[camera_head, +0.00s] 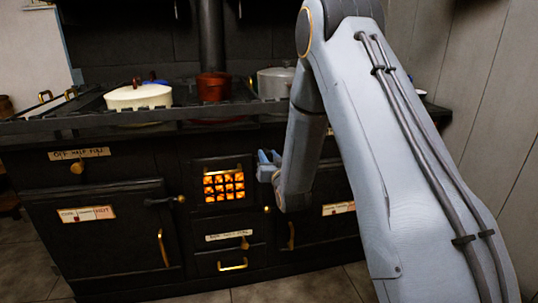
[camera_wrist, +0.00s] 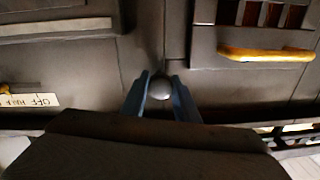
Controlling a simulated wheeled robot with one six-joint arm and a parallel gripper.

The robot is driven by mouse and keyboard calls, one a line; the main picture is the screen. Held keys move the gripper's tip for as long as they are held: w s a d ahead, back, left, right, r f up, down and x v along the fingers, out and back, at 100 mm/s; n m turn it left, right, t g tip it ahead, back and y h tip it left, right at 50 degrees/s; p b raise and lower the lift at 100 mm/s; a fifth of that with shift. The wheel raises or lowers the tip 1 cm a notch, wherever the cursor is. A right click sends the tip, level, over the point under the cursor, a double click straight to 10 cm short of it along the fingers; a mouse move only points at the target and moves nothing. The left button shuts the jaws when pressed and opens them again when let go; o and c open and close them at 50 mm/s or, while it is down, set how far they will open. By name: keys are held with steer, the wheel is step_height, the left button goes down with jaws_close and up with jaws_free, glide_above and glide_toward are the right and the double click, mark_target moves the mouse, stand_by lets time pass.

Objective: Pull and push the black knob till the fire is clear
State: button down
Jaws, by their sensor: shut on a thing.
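The black knob (camera_wrist: 160,88) shows in the wrist view as a round dark ball with a grey sheen, in front of the stove's dark front. My gripper (camera_head: 266,165) is shut on it, with one blue finger on each side. In the head view the fingers hide the knob. The fire (camera_head: 223,186) glows orange behind a barred window just left of my gripper. The window's upper brass handle also shows in the wrist view (camera_wrist: 265,54), where the picture looks upside down.
The black stove has a cream pot (camera_head: 138,97), a red pot (camera_head: 213,87) and a grey pot (camera_head: 276,83) on top, behind a front rail (camera_head: 140,114). Brass handles (camera_head: 163,248) and small knobs stick out from its front. The floor in front is clear.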

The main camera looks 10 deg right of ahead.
mark_target(268, 157)
steer(key=s+p, duration=0.1)
steer(key=s, duration=0.4)
steer(key=shift+s, duration=0.25)
steer(key=c, duration=1.4)
jaws_free()
steer(key=shift+s+d+p, duration=0.15)
steer(key=shift+s+p, duration=0.15)
steer(key=shift+s, duration=3.55)
